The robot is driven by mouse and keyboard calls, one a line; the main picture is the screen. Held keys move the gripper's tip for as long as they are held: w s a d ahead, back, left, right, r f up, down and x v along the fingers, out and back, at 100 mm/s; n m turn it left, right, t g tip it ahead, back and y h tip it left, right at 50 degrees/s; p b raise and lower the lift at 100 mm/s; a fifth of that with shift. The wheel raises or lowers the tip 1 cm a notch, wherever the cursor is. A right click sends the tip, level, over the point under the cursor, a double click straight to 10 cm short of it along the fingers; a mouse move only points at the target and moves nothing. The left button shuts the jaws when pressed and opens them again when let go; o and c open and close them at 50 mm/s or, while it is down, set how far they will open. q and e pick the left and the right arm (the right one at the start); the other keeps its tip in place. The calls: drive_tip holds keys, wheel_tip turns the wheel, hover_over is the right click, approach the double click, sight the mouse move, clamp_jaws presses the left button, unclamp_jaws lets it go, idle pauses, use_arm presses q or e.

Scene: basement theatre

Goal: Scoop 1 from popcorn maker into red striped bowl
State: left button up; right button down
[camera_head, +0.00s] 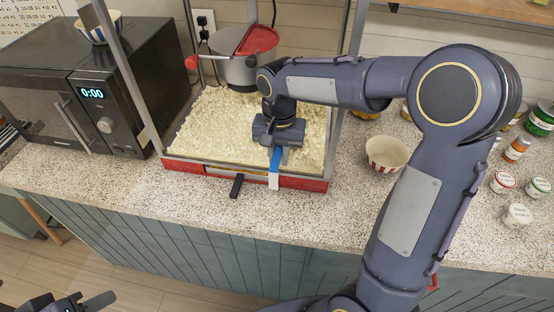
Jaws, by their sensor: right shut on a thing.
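The popcorn maker (185,168) stands on the counter with its front side open and a thick bed of popcorn (215,120) in its base. My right gripper (277,152) is inside the machine's front, low over the popcorn. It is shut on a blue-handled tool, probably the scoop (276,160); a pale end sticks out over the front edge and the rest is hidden. The red striped bowl (386,152) stands upright on the counter, right of the machine. It looks empty. My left gripper (92,300) is partly visible at the bottom left, away from the counter; its opening is unclear.
A kettle (238,70) with a red lid hangs above the popcorn. A black microwave (100,95) stands at left with a striped bowl (98,28) on top. Several jars, including a white one (517,215), stand at right. The front counter (130,180) is clear.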

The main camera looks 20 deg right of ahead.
drive_tip(key=shift+w+d+f, duration=0.15)
drive_tip(key=shift+w+d, duration=0.55)
drive_tip(key=shift+w, duration=0.3)
drive_tip(key=shift+s+a+r+t+p, duration=0.15)
drive_tip(key=shift+s+a+r+p, duration=0.1)
drive_tip(key=shift+r, duration=0.35)
drive_tip(key=shift+s+a+r+t+p, duration=0.1)
drive_tip(key=shift+s+r+t+p, duration=0.1)
drive_tip(key=shift+r, duration=0.4)
drive_tip(key=s+a+r, duration=0.2)
drive_tip(key=s+a, duration=0.5)
drive_tip(key=s, duration=0.3)
drive_tip(key=s+a+r, duration=0.2)
drive_tip(key=s+a, duration=0.5)
drive_tip(key=s, duration=0.4)
drive_tip(key=shift+s+a, duration=0.25)
drive_tip(key=shift+s, duration=0.05)
drive_tip(key=shift+f, duration=0.1)
idle(0.5)
